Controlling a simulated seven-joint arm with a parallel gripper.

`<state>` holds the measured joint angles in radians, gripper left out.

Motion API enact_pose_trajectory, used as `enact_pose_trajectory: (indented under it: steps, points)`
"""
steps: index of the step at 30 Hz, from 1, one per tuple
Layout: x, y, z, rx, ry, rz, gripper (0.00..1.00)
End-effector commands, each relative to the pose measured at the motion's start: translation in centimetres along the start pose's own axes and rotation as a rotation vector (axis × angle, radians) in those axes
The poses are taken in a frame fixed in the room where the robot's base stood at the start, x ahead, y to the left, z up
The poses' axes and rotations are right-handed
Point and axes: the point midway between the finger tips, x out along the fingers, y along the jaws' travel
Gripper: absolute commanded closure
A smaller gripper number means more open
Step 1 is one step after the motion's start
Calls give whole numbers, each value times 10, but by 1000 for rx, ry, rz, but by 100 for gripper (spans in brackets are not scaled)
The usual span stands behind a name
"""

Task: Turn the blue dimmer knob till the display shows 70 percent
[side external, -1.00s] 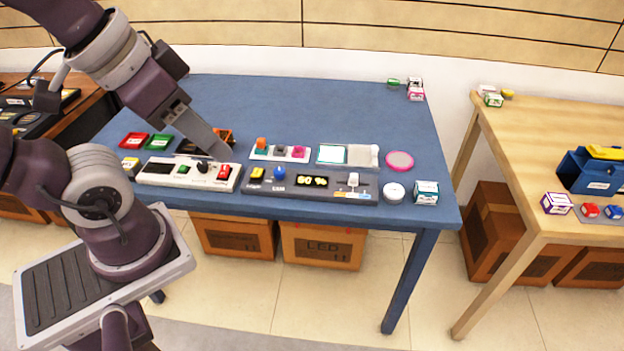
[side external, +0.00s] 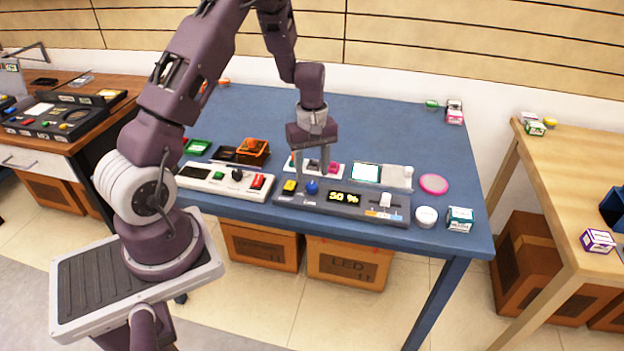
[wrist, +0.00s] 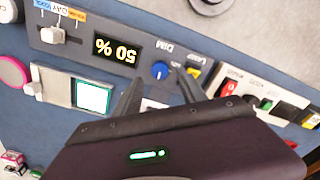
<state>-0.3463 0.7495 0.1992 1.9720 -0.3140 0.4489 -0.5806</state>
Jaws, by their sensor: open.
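The blue dimmer knob (side external: 312,187) stands on the dark grey control panel (side external: 290,201), left of the lit display (side external: 344,198), which reads 50 %. In the wrist view the knob (wrist: 160,70) has a DIM label, and the upside-down display (wrist: 117,48) also reads 50 %. My gripper (side external: 315,172) points down above the panel's back edge, near the knob. Its fingers are apart and empty. In the wrist view the knob appears in line with the gap between the fingertips (wrist: 160,79), just beyond them. I cannot tell the exact height gap.
A yellow button (side external: 290,187) sits just left of the knob and a white slider (side external: 385,200) is at the panel's right. A white panel with a red switch (side external: 258,181) stands to the left. Behind the gripper is a strip with coloured pieces (side external: 334,168).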

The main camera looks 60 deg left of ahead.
Motion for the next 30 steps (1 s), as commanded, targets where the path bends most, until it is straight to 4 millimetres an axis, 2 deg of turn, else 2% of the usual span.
enact_pose_trajectory:
  steps: [3,6,14,15,17,22,30]
  points:
    - [22,-1,1,1,-3,-2,51]
    - [32,0,1,3,-1,-1,51]
    - [37,0,1,4,0,0,51]
    - [36,0,1,4,0,1,53]
    - [36,0,1,5,0,0,65]
    - [36,0,1,5,0,0,98]
    - [36,0,1,22,-1,1,100]
